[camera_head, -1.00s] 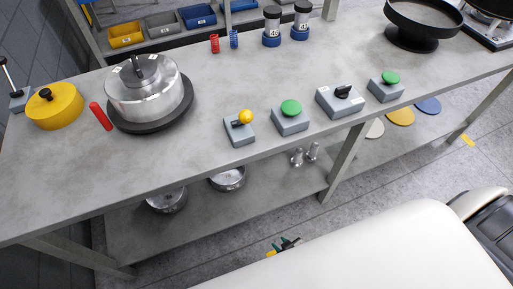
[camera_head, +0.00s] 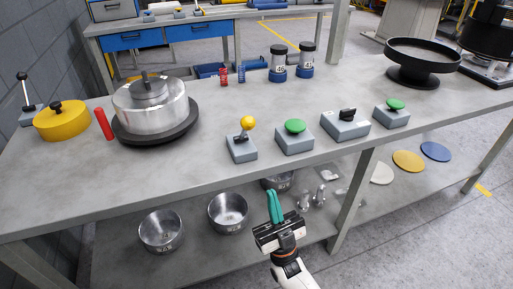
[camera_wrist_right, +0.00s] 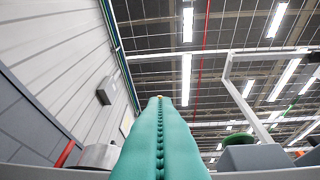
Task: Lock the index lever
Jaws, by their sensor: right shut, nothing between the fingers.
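A yellow-knobbed lever (camera_head: 247,124) stands on a small grey box (camera_head: 242,149) near the bench's front edge. A red handle (camera_head: 103,123) leans beside the black round base (camera_head: 155,137) of a silver drum (camera_head: 150,107). A black-knobbed lever (camera_head: 22,77) stands at the far left. No label shows which is the index lever. My right gripper (camera_head: 274,207), with teal fingers, is shut and empty, in front of the bench and pointing up. In the wrist view its fingers (camera_wrist_right: 160,140) are pressed together, and the red handle (camera_wrist_right: 65,154) shows lower left. My left gripper is not in view.
Green-button boxes (camera_head: 295,138) and a black-switch box (camera_head: 345,125) line the bench front to the right of the yellow knob. A yellow pot (camera_head: 62,122) stands left. Metal bowls (camera_head: 228,212) sit on the lower shelf. The bench's middle is clear.

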